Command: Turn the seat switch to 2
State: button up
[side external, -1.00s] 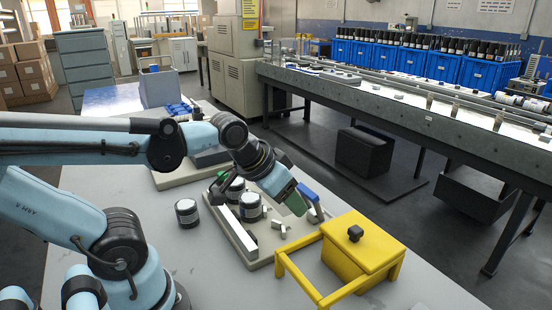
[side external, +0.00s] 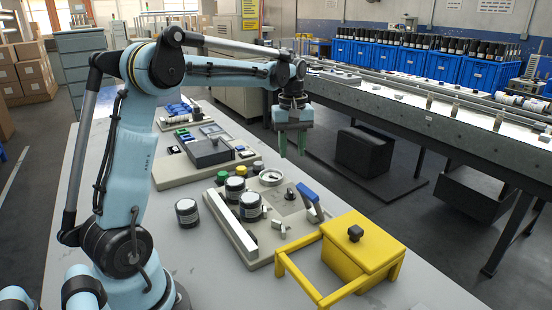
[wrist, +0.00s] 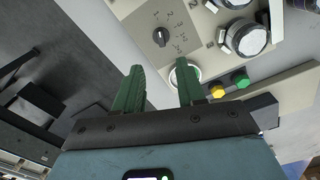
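A black rotary knob (wrist: 161,36) with small numbers printed around part of it sits on the light panel (wrist: 204,30). I take it for the seat switch; no name is legible. In the side view the knob (side external: 290,193) is on the sloping panel, right of a round gauge (side external: 271,177). Which number the knob points at is too small to tell. My gripper (side external: 291,153) hangs pointing down above the far side of the panel, clear of the knob. Its green fingers, apart and empty, also show in the wrist view (wrist: 160,68).
Dark round jars (side external: 250,206) stand on the panel's left part, near green and yellow buttons (side external: 229,168). A yellow frame and box (side external: 362,249) stand in front at right.

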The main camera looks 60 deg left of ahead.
aim_at(290, 191)
jog(key=f, duration=1.2)
jog(key=shift+w+a+f, duration=0.1)
jog(key=shift+a+f, duration=0.1)
jog(key=shift+a, duration=0.05)
grip_shut()
